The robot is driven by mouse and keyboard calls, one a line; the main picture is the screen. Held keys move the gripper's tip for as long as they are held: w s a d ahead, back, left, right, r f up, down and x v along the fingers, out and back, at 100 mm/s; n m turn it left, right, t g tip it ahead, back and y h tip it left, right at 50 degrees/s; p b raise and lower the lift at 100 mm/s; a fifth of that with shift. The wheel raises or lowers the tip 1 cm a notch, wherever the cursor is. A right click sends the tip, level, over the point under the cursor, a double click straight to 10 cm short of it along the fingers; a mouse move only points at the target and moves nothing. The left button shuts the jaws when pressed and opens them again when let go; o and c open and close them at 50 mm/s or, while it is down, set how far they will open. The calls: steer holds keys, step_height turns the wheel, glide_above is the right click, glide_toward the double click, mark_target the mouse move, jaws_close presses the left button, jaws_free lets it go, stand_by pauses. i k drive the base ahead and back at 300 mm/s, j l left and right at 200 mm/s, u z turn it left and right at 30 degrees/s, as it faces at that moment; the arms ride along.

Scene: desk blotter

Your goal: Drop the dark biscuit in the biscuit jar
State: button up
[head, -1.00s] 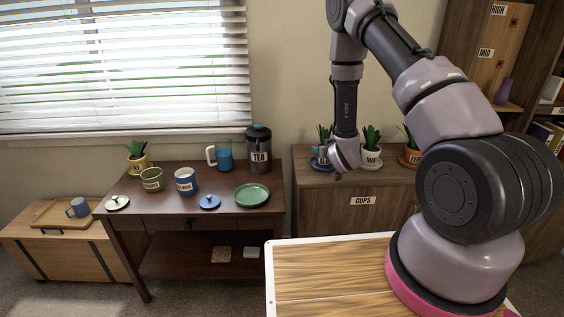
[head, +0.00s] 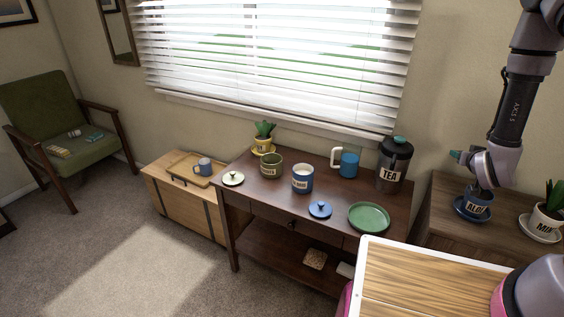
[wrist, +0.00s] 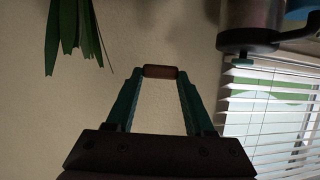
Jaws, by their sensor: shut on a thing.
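The dark biscuit (wrist: 161,72) is brown and is pinched between the teal fingertips of my gripper (wrist: 160,73) in the wrist view. In the head view my gripper (head: 457,155) is at the right, above and beside the blue labelled plant pot, its fingers pointing left; the biscuit cannot be made out there. A green open jar (head: 271,167) and a blue open jar (head: 302,181) stand on the dark table, left of and well apart from my gripper. The blue jar's label seems to read tea bags; the green jar's label is too small to read.
The blue plant pot (head: 475,207) stands close below my gripper.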

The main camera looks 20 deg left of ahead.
mark_target(276, 169)
steer(key=i+j, duration=0.2)
steer(key=j, duration=0.15)
steer(key=i+j+z, duration=0.1)
steer(key=j, duration=0.25)
steer(key=j+z, duration=0.15)
steer(key=j, duration=0.3)
steer(key=j+z, duration=0.15)
steer(key=j, duration=0.25)
steer(key=k+j+z, duration=0.15)
steer(key=j, duration=0.3)
steer(key=j+z, duration=0.15)
steer(key=j, duration=0.25)
steer(key=k+j+z, duration=0.15)
steer(key=j, duration=0.25)
steer(key=k+j+z, duration=0.1)
steer(key=j, duration=0.3)
steer(key=k+z, duration=0.15)
steer(key=z, duration=0.2)
